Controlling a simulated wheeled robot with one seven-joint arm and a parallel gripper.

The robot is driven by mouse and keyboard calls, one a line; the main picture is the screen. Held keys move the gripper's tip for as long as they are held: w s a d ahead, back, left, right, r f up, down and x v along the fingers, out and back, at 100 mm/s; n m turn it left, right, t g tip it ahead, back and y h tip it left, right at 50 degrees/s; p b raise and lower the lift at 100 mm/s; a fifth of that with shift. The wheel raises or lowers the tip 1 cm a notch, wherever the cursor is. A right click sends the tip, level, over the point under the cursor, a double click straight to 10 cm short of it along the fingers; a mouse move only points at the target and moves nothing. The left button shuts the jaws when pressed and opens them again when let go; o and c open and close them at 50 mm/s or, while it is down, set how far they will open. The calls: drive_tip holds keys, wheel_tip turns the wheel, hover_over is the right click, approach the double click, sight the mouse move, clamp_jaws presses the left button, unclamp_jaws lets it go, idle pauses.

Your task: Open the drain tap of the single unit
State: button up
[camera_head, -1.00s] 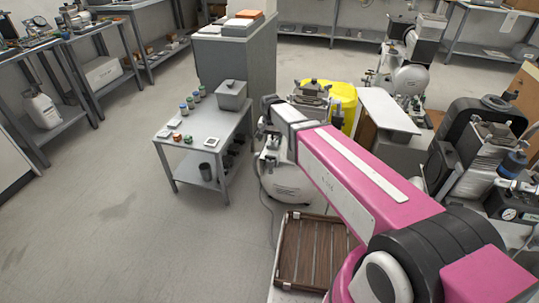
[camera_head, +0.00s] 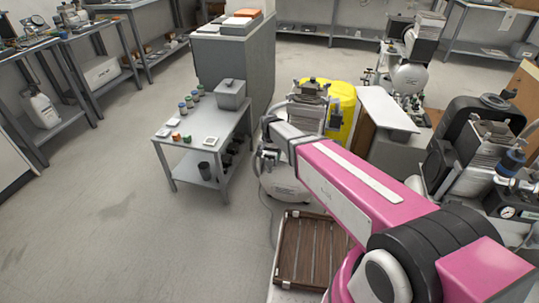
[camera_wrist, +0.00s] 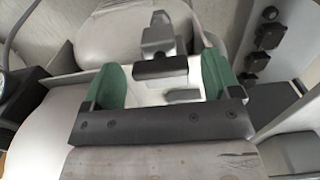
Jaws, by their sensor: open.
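The single unit, a compressor with a white tank (camera_head: 284,187) and a grey pump head (camera_head: 309,92), stands behind my arm in the head view. My arm covers much of it. My gripper (camera_wrist: 160,84) shows in the wrist view, with two green fingers apart on a dark bar and nothing held between them. Pale rounded tank surfaces lie beyond the fingers. A grey fitting with a dark block (camera_wrist: 158,62) shows between and just past the fingertips; I cannot tell whether it is the drain tap. No tap shows clearly in the head view.
A small grey table (camera_head: 208,143) with jars and a lidded bin (camera_head: 231,93) stands left of the unit. A yellow container (camera_head: 341,108) is behind it. A brown slatted tray (camera_head: 304,250) lies in front. Other compressors (camera_head: 480,150) stand at right. The left floor is clear.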

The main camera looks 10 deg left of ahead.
drive_tip(key=c, duration=0.9)
drive_tip(key=shift+n, duration=0.4)
drive_tip(key=n, duration=0.8)
drive_tip(key=shift+n, duration=0.3)
drive_tip(key=n, duration=0.8)
drive_tip(key=shift+n, duration=0.4)
